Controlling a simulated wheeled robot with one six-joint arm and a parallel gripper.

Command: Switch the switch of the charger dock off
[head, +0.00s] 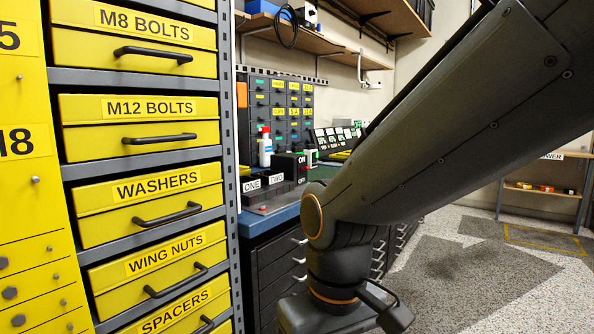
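A black box with a white "ON" label (302,160) stands on the blue workbench top, partly behind my arm. A second small label below the "ON" is too small to read. Dark low units with white labels "ONE" (251,185) and "TWO" (276,179) sit in front of it at the bench's left end. I cannot tell for sure which of these is the charger dock, or how its switch is set. My arm crosses the right half of the view and bends down in front of the bench. My gripper's fingers do not show.
Yellow labelled drawers (142,136) in a grey rack fill the left side, close by. On the bench (262,219) stand a white bottle with a red cap (265,150) and a small-drawer cabinet (277,95). Speckled floor (470,270) lies open at right.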

